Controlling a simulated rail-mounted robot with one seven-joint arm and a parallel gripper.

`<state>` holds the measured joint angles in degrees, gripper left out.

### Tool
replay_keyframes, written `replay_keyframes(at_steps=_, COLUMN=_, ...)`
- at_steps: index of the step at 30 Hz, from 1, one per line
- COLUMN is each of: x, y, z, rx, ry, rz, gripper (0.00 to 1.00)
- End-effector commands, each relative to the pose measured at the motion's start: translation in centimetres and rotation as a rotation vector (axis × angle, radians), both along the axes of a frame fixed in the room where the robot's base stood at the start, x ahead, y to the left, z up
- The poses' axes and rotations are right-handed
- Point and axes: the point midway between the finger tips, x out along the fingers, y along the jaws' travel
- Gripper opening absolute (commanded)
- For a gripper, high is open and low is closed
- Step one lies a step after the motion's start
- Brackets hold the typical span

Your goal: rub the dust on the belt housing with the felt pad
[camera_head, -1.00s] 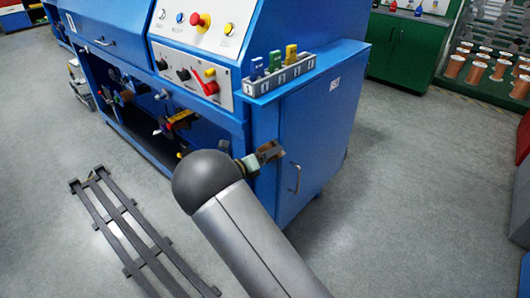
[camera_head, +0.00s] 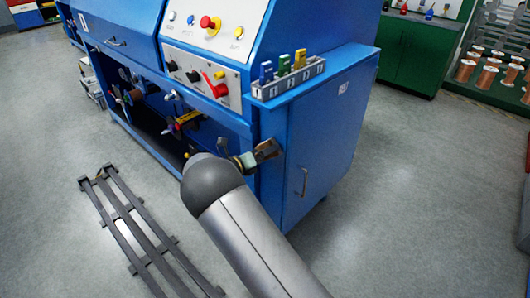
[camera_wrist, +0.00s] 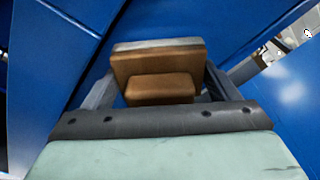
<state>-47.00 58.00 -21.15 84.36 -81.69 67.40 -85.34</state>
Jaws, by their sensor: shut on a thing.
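My gripper (camera_head: 254,157) is in front of the blue machine, near the front corner of its end cabinet. It is shut on the felt pad (camera_head: 268,149), a brown block. In the wrist view the pad (camera_wrist: 158,58) sits between the two fingers (camera_wrist: 160,86), with a smaller brown block on its near side. Blue panels lie behind the pad, and I see no clear contact with them. I cannot pick out the belt housing for certain; pulley parts (camera_head: 184,122) show in the open bay under the control panel. No dust can be made out.
A grey slotted tray (camera_head: 290,80) with coloured tags stands on the end cabinet (camera_head: 318,140). The control panel (camera_head: 200,77) has knobs and a red lever. A dark slatted rack (camera_head: 140,230) lies on the floor at left. The floor at right is clear.

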Motion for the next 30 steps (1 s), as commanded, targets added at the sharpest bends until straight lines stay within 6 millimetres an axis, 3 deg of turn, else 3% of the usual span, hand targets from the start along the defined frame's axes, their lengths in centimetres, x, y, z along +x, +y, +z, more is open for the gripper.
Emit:
replay_keyframes(at_steps=15, x=-3.8, y=3.5, z=0.2, rx=0.000, ry=0.001, rz=0.004, gripper=0.60)
replay_keyframes(at_steps=30, x=-4.6, y=4.2, z=0.0, rx=0.001, ry=0.001, rz=0.003, gripper=0.60)
